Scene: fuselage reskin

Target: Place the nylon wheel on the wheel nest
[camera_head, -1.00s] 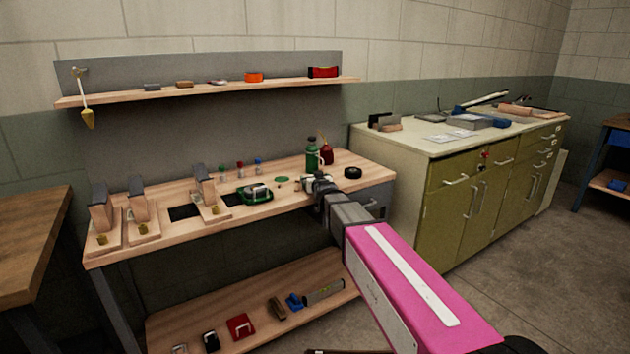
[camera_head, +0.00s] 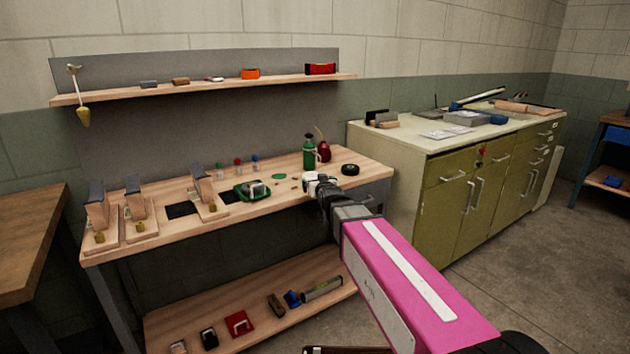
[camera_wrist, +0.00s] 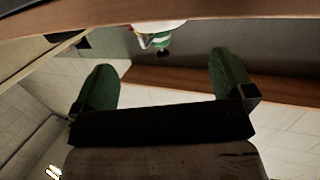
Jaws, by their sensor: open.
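My gripper (camera_head: 324,188) is over the front right of the wooden bench in the head view. In the wrist view its two green fingers (camera_wrist: 160,76) stand wide apart with nothing between them. A pale white piece (camera_wrist: 162,26) and a green-and-white object show beyond the fingers at the bench edge, apart from them. I cannot tell whether the white piece is the nylon wheel. A flat green disc (camera_head: 279,177) and a green tray (camera_head: 239,194) holding small parts lie left of the gripper. I cannot identify the wheel nest with certainty.
A green bottle (camera_head: 309,153), a red oil can (camera_head: 323,150) and a black ring (camera_head: 350,169) stand behind and right of the gripper. Wooden fixtures (camera_head: 137,215) stand on the left. A shelf (camera_head: 210,88) hangs above. A green cabinet (camera_head: 455,190) stands on the right.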

